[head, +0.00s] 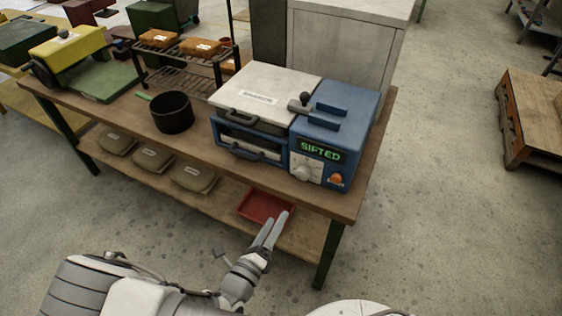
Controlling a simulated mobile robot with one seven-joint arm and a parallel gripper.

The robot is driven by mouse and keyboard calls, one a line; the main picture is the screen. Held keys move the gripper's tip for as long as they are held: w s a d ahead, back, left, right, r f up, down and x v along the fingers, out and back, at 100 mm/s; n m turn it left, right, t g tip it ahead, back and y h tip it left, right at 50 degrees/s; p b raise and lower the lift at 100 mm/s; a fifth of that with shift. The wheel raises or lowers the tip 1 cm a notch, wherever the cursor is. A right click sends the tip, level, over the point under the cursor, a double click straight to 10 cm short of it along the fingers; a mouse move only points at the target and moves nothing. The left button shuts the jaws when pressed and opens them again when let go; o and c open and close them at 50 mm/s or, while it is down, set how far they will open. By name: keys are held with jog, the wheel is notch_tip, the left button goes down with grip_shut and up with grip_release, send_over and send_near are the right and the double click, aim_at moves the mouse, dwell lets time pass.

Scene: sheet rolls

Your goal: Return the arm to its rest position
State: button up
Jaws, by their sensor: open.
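My gripper (272,231) is in the head view, low in front of the bench, with its two long grey fingers pointing up and away. The fingers stand apart with a narrow gap, and nothing shows between them. Their tips overlap the right part of a red tray (259,207) on the lower shelf in the picture; I cannot tell whether they touch it. My arm reaches up from the bottom edge of the picture.
The wooden bench (330,201) holds a blue and white machine (340,125) reading "SIFTED", a black pan (172,113), a rack (185,78) and a yellow-green device (68,48). Sacks (194,178) lie on the lower shelf (226,217). The floor at right is clear up to a wooden crate (530,115).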

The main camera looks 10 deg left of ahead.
jog(key=s+d+r+m+g+h, duration=0.25)
jog(key=d+r+m+g, duration=1.3)
jog(key=m, duration=0.95)
jog(key=s+d+r+m+t+y, duration=0.2)
jog(key=s+r+m+y, duration=0.1)
jog(key=r+m, duration=0.5)
jog(key=s+d+r+m+t+y, duration=0.2)
jog(key=r+m+y, duration=0.3)
jog(key=r+m, duration=0.4)
jog(key=shift+s+d+r+m+y, duration=0.2)
jog(key=shift+s+d+m+y, duration=0.15)
jog(key=shift+s+m, duration=0.4)
